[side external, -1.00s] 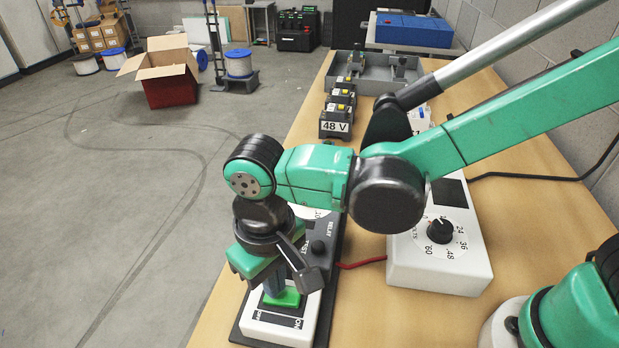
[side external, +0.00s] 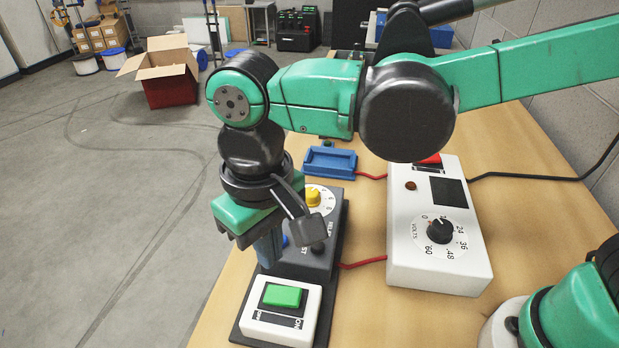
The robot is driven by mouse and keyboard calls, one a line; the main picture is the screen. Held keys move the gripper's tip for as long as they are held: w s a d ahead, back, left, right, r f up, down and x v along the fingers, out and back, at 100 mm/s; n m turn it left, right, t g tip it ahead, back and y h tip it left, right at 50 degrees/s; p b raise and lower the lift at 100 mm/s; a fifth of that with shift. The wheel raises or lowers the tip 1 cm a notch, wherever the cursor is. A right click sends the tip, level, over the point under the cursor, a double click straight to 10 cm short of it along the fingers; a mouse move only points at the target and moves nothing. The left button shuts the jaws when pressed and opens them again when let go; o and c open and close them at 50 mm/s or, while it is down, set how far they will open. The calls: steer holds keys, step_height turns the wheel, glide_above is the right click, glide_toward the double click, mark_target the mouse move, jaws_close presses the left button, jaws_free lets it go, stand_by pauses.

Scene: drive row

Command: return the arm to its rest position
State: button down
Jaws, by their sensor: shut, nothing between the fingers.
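My gripper (side external: 268,252) is shut and empty. It hangs tilted above the dark base plate, up and behind the white switch box (side external: 281,322) with its green button (side external: 283,295). The fingers are apart from the button. My arm reaches in from the right, bent over the bench. The fingers partly cover the dark relay test box (side external: 315,262), whose yellow knob (side external: 313,196) shows behind the gripper.
A white volts box (side external: 470,262) with a black dial (side external: 440,231) stands to the right on the wooden bench (side external: 540,240). Red wires run to it from the relay box and a blue tray (side external: 330,163). An open carton (side external: 171,88) stands on the floor.

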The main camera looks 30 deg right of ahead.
steer(key=shift+d, duration=0.1)
steer(key=w+d+r+m+t, duration=0.1)
steer(key=d+m+t, duration=0.2)
steer(key=d, duration=1.9)
steer(key=t, duration=0.4)
steer(key=shift+d, duration=0.35)
